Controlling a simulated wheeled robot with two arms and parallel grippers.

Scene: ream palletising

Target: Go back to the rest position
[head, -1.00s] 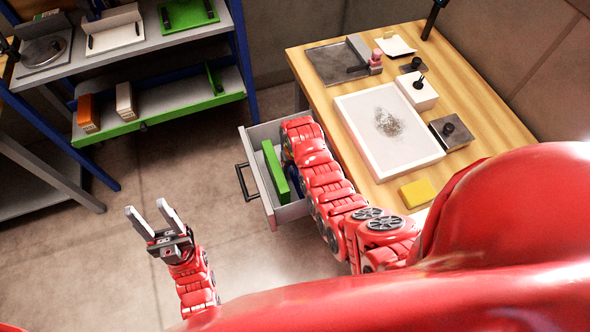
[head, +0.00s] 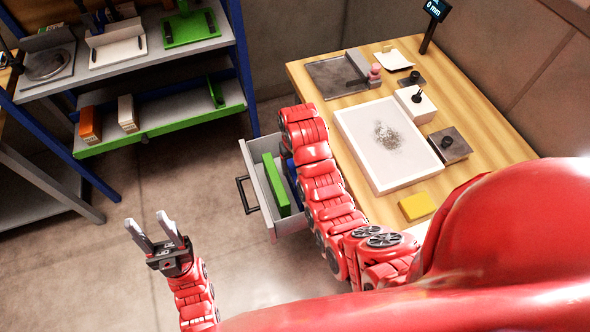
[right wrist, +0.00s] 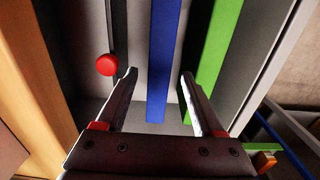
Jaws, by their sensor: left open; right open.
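My left gripper (head: 146,222) is open and empty, raised above the bare floor at the lower left of the head view. My right arm (head: 327,185) reaches toward the open drawer (head: 245,172); its gripper is hidden in the head view. In the right wrist view my right gripper (right wrist: 158,76) is open, with its fingers pointing into the drawer. A blue bar (right wrist: 163,50) shows between its fingers, and a green bar (right wrist: 213,55) lies just right of the right finger. Whether the fingers touch either bar cannot be told.
The wooden table (head: 480,105) holds a white tray (head: 372,172), a yellow block (head: 417,206) and small tools. The shelf rack (head: 160,125) stands at the upper left with boxes and trays. A red knob (right wrist: 107,65) is near the right gripper. The floor around the left gripper is clear.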

